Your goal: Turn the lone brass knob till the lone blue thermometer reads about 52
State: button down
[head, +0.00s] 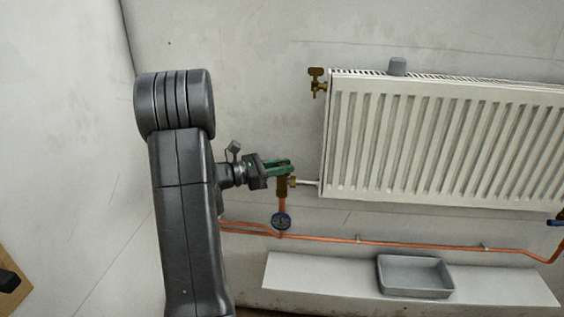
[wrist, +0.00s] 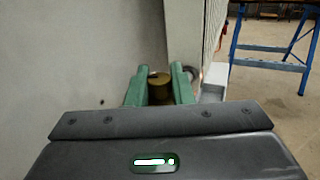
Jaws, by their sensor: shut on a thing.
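The brass knob (wrist: 159,88) sits between the green fingers of my gripper (wrist: 159,80) in the wrist view. In the head view my gripper (head: 290,166) is shut on it from the left, at the radiator's lower left valve, and hides most of the knob. A brass valve body (head: 282,187) shows just below the fingers. The blue thermometer (head: 281,221) is on the copper pipe under this valve. Its dial faces the head camera, but its reading is too small to tell.
A white ribbed radiator (head: 440,145) hangs on the wall to the right, with a brass fitting (head: 317,82) at its upper left. A grey tray (head: 414,276) stands on a pale ledge (head: 330,285) below. A blue trestle (wrist: 268,66) shows farther off in the wrist view.

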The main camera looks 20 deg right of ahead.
jog(key=shift+m+g+y+p, duration=0.4)
jog(key=shift+m+g+p, duration=0.75)
jog(key=shift+g, duration=0.85)
jog(key=shift+m+g, duration=0.4)
jog(key=shift+m, duration=0.05)
jog(key=c, duration=1.3)
grip_release()
jog(key=v, duration=1.3)
jog(key=shift+w+a+r+p, duration=0.2)
jog(key=shift+a+p, duration=0.2)
jog(key=x, duration=0.7)
jog(key=b+x, duration=0.1)
jog(key=x, duration=0.6)
jog(key=shift+f, duration=0.2)
